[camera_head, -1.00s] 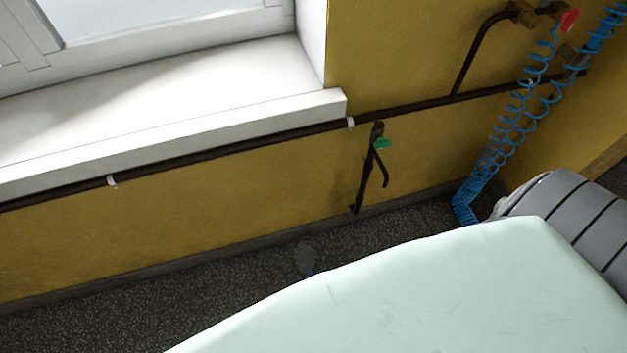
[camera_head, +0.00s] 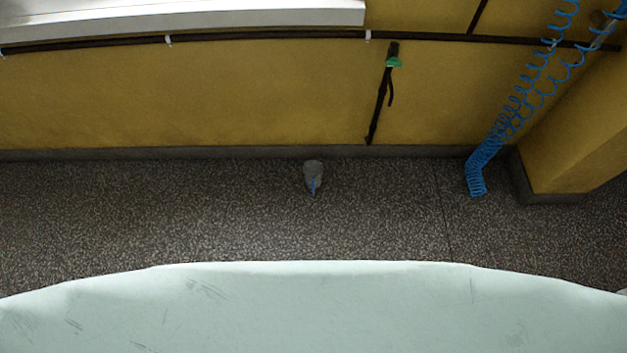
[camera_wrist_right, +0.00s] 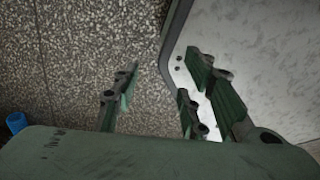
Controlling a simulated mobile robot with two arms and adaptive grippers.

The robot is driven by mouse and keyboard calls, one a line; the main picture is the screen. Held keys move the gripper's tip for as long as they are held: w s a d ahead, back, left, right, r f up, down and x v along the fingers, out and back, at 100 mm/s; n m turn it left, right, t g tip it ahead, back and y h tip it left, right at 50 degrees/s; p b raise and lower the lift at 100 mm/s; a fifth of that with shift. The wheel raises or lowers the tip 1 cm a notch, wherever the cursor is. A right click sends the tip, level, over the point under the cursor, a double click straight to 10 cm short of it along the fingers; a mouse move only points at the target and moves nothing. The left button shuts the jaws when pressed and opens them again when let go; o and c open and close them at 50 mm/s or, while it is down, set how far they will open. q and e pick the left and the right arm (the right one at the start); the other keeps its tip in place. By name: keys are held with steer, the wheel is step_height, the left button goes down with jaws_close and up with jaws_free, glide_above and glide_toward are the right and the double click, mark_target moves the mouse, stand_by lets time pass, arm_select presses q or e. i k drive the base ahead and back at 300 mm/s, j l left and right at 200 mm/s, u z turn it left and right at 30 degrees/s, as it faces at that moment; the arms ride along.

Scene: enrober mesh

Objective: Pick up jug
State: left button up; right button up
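A small grey jug (camera_head: 313,173) with a blue part on its front stands on the speckled floor near the foot of the yellow wall, in the middle of the head view. Neither gripper is in the head view. My right gripper (camera_wrist_right: 157,95) shows in the right wrist view with its green fingers apart and nothing between them. No jug can be made out in that view. My left gripper is out of view.
The yellow wall (camera_head: 200,95) carries a dark pipe and a branch with a green valve (camera_head: 393,62). A blue coiled hose (camera_head: 477,180) hangs to the floor at right, beside a wall corner. A blue thing (camera_wrist_right: 16,122) shows at the wrist view's left edge. Floor around the jug is clear.

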mark_target(312, 169)
steer(key=i+l+u, duration=0.3)
steer(key=l, duration=0.35)
steer(key=i+l+u, duration=0.15)
steer(key=l, duration=0.2)
steer(key=i+l+u, duration=0.2)
steer(key=l, duration=0.15)
steer(key=k, duration=0.05)
